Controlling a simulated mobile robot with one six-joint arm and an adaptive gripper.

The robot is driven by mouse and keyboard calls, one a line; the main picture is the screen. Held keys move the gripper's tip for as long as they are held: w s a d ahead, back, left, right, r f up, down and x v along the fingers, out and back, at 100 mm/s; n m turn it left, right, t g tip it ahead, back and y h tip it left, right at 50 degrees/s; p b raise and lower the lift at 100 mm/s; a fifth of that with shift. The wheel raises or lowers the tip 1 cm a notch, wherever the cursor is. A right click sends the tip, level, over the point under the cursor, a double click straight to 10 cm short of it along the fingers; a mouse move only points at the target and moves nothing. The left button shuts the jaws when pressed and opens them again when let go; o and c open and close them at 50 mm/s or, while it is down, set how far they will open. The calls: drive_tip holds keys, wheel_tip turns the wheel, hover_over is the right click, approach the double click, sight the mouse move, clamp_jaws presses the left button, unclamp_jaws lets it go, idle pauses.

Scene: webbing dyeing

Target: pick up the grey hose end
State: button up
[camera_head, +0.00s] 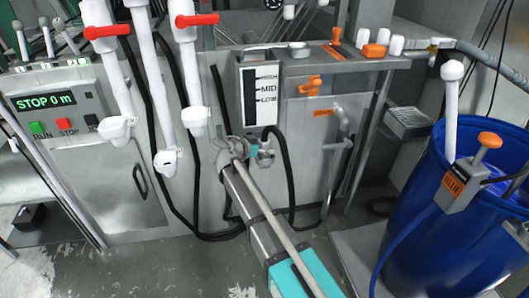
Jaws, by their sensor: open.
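My gripper (231,148) is open at the end of my outstretched arm, in front of the machine's lower panel. A grey fitting (264,157) that looks like the grey hose end sits just right of my gripper. A dark hose (290,180) arches up from it and drops toward the floor. The fitting and the jaws look close together, but I cannot tell whether they touch. My wrist and the jaws partly hide each other, so the space between the fingers is not clear.
A level gauge (262,93) marked MID stands above my gripper. White pipes with red handles (108,31) hang at left. A grey pipe (337,140) with a bend is at right. A blue drum (430,240) stands at far right. The floor at lower left (150,270) is clear.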

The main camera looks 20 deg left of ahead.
sight(264, 140)
idle(0.5)
clamp_jaws()
drive_tip(key=shift+r, duration=0.25)
idle(0.4)
wheel_tip(264, 140, up, 3)
drive_tip(key=p, duration=0.3)
drive_tip(key=s+d+r+p, duration=0.4)
drive_tip(key=s+r+p, duration=0.5)
drive_tip(key=s, duration=0.4)
drive_tip(key=shift+s+r+p, duration=0.25)
drive_tip(key=shift+r+p, duration=0.05)
drive_tip(key=shift+p, duration=0.2)
drive_tip(key=shift+s, duration=0.1)
